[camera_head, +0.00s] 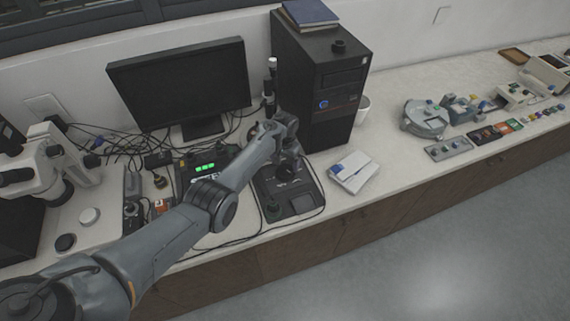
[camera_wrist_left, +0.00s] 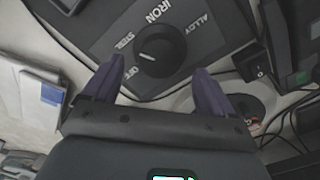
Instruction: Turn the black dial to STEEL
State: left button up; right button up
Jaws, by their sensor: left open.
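The black dial (camera_wrist_left: 160,50) shows in the left wrist view as a round knob on a dark grey panel (camera_wrist_left: 205,30). White labels STEEL, IRON and ALLOY are printed around it. STEEL is at its left, IRON above and ALLOY at its right. My left gripper (camera_wrist_left: 157,85) is open, with one dark finger on each side of the dial's near edge; contact is not clear. In the head view my left gripper (camera_head: 289,172) hangs over the black device (camera_head: 305,203) and hides part of it. My right gripper is not in view.
Behind the device stand a monitor (camera_head: 180,83) and a black computer tower (camera_head: 318,90). A white and blue box (camera_head: 354,171) lies to its right. A unit with green lit digits (camera_head: 205,167) and loose cables lie to its left. A microscope (camera_head: 45,165) stands at far left.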

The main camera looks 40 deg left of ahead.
aim_at(285, 169)
pick_arm(q)
notch_tip(285, 169, up, 7)
jog(key=p, duration=0.1)
jog(key=shift+r, duration=0.1)
dwell(0.6)
